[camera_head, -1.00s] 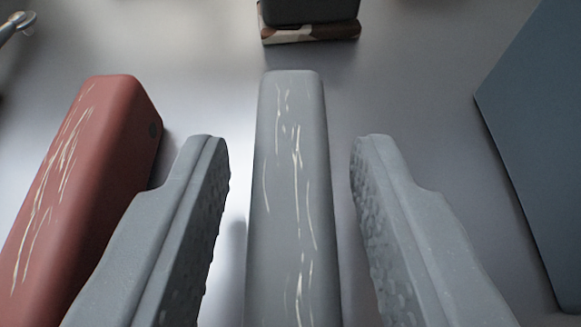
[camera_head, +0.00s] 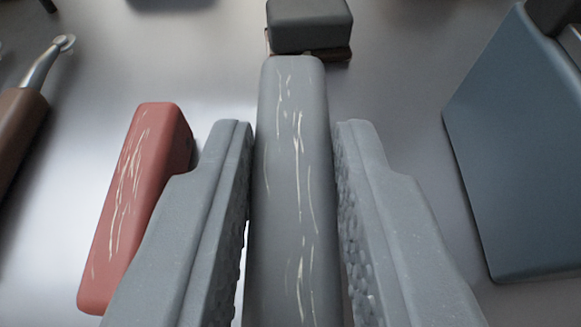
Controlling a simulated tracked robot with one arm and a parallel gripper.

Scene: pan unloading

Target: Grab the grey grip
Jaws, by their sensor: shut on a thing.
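The grey grip (camera_head: 293,190) is a long rounded bar with pale scratch marks. It runs up the middle of the head camera view. My gripper (camera_head: 293,135) is shut on it, with one textured finger along each side. The grip's far end sticks out past the fingertips. Its near end runs out of the bottom of the view.
A red scratched grip (camera_head: 135,205) lies left of my left finger. A brown handle with a metal end (camera_head: 25,110) is at the far left. A dark block (camera_head: 308,25) stands beyond the grey grip. A large blue-grey panel (camera_head: 520,150) stands at the right.

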